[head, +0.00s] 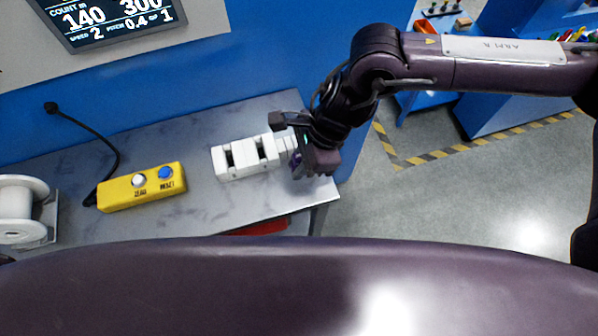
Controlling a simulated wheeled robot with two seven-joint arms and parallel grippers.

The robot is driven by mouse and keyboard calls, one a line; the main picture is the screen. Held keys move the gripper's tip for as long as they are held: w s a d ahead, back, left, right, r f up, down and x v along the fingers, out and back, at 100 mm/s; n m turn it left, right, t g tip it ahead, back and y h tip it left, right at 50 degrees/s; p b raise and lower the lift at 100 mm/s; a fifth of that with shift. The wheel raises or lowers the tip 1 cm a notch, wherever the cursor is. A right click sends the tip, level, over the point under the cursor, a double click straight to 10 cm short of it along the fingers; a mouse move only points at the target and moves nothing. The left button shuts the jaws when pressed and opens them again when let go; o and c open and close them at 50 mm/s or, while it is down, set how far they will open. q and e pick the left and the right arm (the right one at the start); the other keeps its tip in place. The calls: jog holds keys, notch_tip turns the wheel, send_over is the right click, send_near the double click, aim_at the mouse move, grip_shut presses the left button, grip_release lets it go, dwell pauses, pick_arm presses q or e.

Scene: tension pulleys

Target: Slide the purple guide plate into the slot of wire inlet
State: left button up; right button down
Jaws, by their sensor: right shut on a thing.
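The wire inlet (228,172) is a white block with dark slots, standing on the grey marbled table. The gripper hides most of the plate, so I cannot tell whether the plate is in a slot or beside the block. My left gripper is not in view.
A yellow button box (142,188) with a white and a blue button stands left of the wire inlet, with a black cable. A white spool (22,205) is at the far left. The table (262,205) is bare in front of the inlet. A display (110,20) hangs above.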

notch_tip(320, 180, down, 7)
jog(key=shift+p, duration=0.45)
jog(key=shift+f+b, duration=0.2)
jog(key=shift+b, duration=0.15)
jog(key=c, duration=1.4)
grip_release()
jog(key=shift+r, duration=0.1)
